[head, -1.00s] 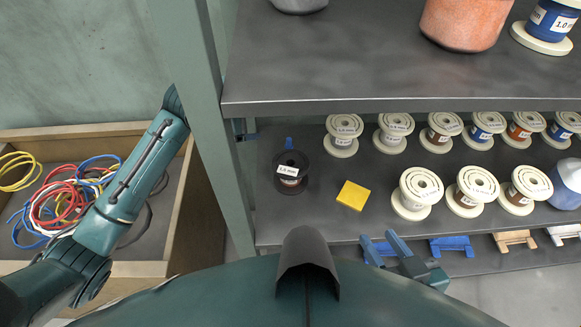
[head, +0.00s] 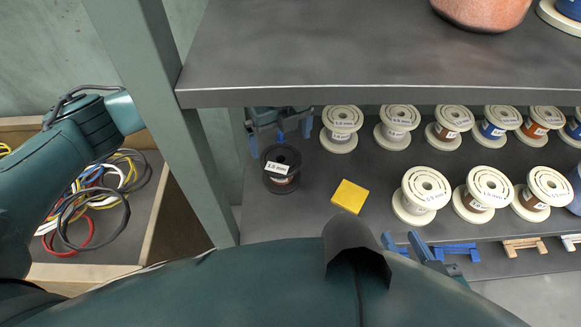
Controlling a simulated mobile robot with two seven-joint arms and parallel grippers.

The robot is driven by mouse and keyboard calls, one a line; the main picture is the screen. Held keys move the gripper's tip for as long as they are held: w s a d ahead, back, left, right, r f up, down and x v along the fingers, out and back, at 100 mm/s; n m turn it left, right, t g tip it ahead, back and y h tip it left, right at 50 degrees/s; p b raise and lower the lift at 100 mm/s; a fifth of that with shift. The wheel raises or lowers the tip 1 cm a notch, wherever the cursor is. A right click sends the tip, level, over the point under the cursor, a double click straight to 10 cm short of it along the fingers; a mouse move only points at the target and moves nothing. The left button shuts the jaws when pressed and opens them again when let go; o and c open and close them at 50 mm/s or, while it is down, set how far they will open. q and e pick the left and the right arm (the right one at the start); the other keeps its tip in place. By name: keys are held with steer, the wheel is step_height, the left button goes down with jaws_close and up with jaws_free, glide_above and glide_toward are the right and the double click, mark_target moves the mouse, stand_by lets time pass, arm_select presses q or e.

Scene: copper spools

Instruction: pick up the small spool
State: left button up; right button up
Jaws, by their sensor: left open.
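A small black spool (head: 281,175) with a white label stands upright on the lower shelf (head: 310,205), at its left end. My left gripper (head: 280,132) is open, with its blue fingers spread just behind the black spool in the picture. It appears empty, and I cannot tell whether it touches the spool. My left arm passes behind the shelf post, which hides part of it. My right gripper (head: 403,244) shows its two blue fingers apart at the shelf's front edge, empty; its arm is mostly hidden by my body.
Pale-flanged spools stand in two rows to the right, the nearest back one (head: 342,130) close to my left gripper. A yellow block (head: 350,196) lies right of the black spool. The upper shelf (head: 300,60) overhangs; a green post (head: 165,110) stands left. A wooden tray (head: 165,215) holds cables.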

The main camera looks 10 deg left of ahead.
mark_target(281, 155)
arm_select(q)
step_height(281, 155, down, 6)
steer(key=shift+a+r+b, duration=0.1)
steer(key=shift+b, duration=0.35)
steer(key=f, duration=0.3)
steer(key=f+b, duration=0.1)
steer(key=f, duration=0.1)
steer(key=shift+s+f, duration=0.1)
steer(key=shift+s, duration=0.2)
steer(key=c, duration=1.3)
